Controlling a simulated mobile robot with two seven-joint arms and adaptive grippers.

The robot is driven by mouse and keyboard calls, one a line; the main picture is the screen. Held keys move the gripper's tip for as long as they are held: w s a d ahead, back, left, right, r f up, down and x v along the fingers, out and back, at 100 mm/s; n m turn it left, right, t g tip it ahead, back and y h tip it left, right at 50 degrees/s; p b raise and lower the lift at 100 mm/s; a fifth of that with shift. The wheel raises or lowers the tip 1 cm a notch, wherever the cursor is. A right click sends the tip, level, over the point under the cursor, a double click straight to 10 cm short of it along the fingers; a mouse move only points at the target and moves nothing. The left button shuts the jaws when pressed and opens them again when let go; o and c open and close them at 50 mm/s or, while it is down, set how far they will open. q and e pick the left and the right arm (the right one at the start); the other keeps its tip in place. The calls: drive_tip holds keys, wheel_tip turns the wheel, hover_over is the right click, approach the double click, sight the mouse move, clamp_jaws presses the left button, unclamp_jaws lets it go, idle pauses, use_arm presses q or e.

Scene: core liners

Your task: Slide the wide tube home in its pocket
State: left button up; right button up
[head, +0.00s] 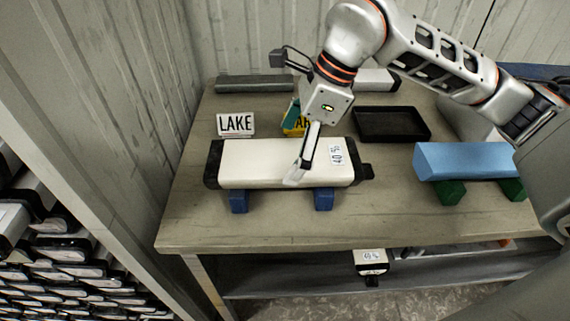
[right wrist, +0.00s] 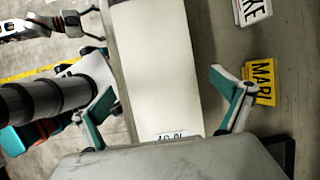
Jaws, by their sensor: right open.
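A white wide tube (head: 260,160) with black end caps lies level across two blue blocks (head: 238,201) on the bench. A label with a number is near its right end. My right gripper (head: 301,150) is over the right half of the tube, fingers pointing down. In the right wrist view its open fingers (right wrist: 163,82) stand on either side of the white tube (right wrist: 155,60); contact is not clear. Part of what looks like my left gripper (right wrist: 78,20) shows at the wrist view's top left, its jaws unclear. I cannot tell which pocket is the tube's.
A rack of tubes (head: 65,253) fills the lower left, beyond a metal post. On the bench are a LAKE sign (head: 236,124), a yellow sign (right wrist: 262,83), a black tray (head: 392,125) and a light blue piece (head: 465,160) on green blocks. Another tube (head: 370,262) is below.

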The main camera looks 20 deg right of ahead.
drive_tip(key=shift+x, duration=1.05)
drive_tip(key=c, duration=1.8)
drive_tip(key=shift+w+r, duration=0.1)
drive_tip(key=c, duration=0.4)
drive_tip(key=shift+r, duration=0.1)
